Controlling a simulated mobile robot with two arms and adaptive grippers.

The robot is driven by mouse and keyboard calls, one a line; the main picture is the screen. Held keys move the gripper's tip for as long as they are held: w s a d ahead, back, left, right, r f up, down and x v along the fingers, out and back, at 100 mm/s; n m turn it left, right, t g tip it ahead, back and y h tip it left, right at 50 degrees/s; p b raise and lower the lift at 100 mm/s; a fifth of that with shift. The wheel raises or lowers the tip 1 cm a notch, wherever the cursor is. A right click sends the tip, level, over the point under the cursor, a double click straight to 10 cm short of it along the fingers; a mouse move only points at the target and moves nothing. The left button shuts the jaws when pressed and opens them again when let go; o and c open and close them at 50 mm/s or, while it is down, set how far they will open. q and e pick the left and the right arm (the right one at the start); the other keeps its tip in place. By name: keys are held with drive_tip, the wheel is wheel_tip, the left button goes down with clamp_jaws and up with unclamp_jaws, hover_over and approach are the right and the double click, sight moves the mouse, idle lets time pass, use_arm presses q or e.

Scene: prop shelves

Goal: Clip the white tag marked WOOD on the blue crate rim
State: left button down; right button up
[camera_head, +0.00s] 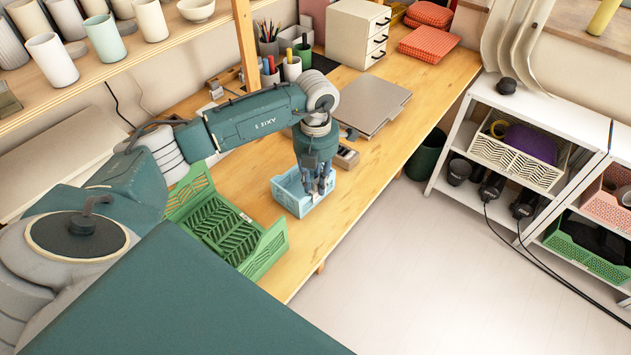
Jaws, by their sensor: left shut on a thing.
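The light blue crate (290,200) stands on the wooden workbench near its front edge. My left gripper (320,191) points down at the right part of the crate, with its fingertips at about rim height. Whether they touch the rim cannot be told. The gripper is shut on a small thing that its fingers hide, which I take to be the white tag. The WOOD marking cannot be read here. My right gripper is not in view.
A green slatted crate (264,252) stands left of the blue crate. A grey flat case (368,104) and a small wooden block (347,157) lie behind it. Pen cups (291,69) and a drawer box (357,34) stand farther back. The bench is bare right of the blue crate.

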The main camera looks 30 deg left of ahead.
sight(316, 179)
use_arm(q)
drive_tip(key=shift+f, duration=0.15)
idle(0.6)
drive_tip(key=c, duration=1.5)
unclamp_jaws()
drive_tip(key=shift+o, duration=0.2)
wheel_tip(316, 179, up, 12)
